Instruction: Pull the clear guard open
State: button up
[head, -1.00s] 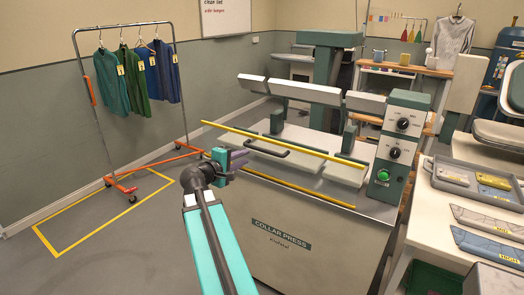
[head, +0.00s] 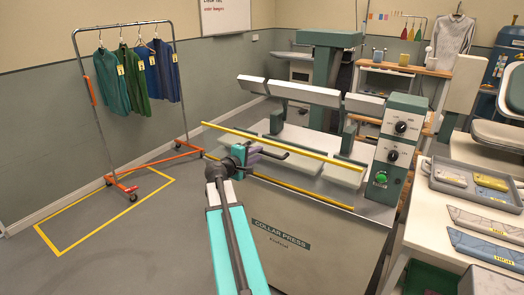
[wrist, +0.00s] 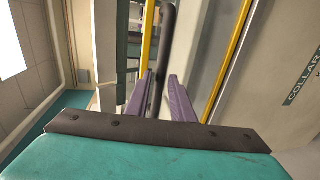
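The clear guard spans the front of the collar press, showing mainly by its yellow upper edge (head: 325,155) and yellow lower edge (head: 300,190). Its dark bar handle (head: 273,153) sticks out at the front, its left part hidden behind my gripper (head: 251,157). In the wrist view the handle (wrist: 165,50) runs down between the two purple fingers of my gripper (wrist: 159,98). The fingers are apart, with a visible gap on the handle's right; the left finger is close to it. Whether it touches cannot be told.
The collar press (head: 330,235) stands ahead, with a control box (head: 400,128) and lit green button on its right. A garment rail (head: 125,25) stands at the left by a yellow floor outline. A side table with trays (head: 470,185) is at the right.

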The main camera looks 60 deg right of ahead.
aim_at(261, 152)
jog(key=shift+p+x, duration=0.45)
jog(key=shift+x, duration=1.45)
grip_shut()
